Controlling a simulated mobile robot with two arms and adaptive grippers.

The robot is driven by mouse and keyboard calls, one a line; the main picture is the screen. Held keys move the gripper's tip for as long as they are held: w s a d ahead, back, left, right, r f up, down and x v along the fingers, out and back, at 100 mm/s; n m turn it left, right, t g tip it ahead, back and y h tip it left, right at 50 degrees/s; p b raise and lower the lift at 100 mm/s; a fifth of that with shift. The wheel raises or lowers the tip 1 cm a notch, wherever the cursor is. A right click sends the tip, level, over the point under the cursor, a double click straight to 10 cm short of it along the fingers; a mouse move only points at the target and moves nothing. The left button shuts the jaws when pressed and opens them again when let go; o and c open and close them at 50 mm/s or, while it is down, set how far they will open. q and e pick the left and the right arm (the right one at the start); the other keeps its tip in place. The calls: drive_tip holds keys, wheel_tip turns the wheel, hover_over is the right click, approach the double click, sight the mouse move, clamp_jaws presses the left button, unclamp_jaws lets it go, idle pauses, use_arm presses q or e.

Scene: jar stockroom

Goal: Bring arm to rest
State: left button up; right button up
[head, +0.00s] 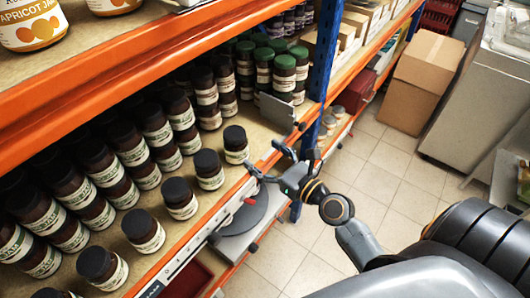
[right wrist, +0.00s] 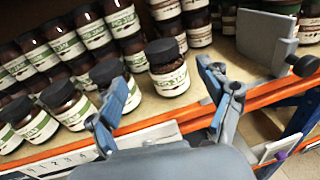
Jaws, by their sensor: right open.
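My right gripper (head: 268,162) is at the front edge of the orange shelf in the head view, its arm coming in from the lower right. Its two fingers stand apart with nothing between them. The right wrist view also shows the open gripper (right wrist: 165,100), with a dark jar with a black lid (right wrist: 168,72) beyond the fingers on the shelf. That jar appears to be the front one in the head view (head: 236,147), apart from the fingers. My left gripper is not in view.
Several dark jars (head: 145,232) line the shelf (head: 230,190), with green-lidded jars (head: 284,72) behind. A grey upright plate (right wrist: 266,40) stands near the gripper. A blue post (head: 322,60) is close. Cardboard boxes (head: 424,80) stand right; tiled floor (head: 375,165) is open.

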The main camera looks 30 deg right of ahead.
drive_tip(key=s+a+f+n+g+y, duration=0.1)
drive_tip(key=s+a+f+n+g, duration=0.7)
drive_tip(key=n, duration=1.1)
drive_tip(key=s+d+f+n+g+h, duration=0.2)
drive_tip(key=s+n+g+h, duration=0.1)
drive_tip(key=s+n, duration=0.45)
drive_tip(key=s+d+f+n+g+h, duration=0.2)
drive_tip(key=s+n, duration=0.4)
drive_tip(key=n, duration=0.3)
wheel_tip(320, 180, down, 32)
drive_tip(key=s+g+b, duration=0.1)
drive_tip(key=g+b, duration=0.1)
drive_tip(key=b, duration=0.4)
use_arm(q)
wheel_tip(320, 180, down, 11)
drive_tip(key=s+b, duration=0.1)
drive_tip(key=b, duration=0.3)
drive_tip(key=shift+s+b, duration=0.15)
drive_tip(key=shift+b, duration=0.25)
use_arm(e)
drive_tip(key=s+d+f, duration=0.3)
drive_tip(key=s+f, duration=1.4)
drive_tip(key=f, duration=0.4)
drive_tip(key=shift+f+g+h, duration=0.3)
drive_tip(key=shift+g, duration=0.1)
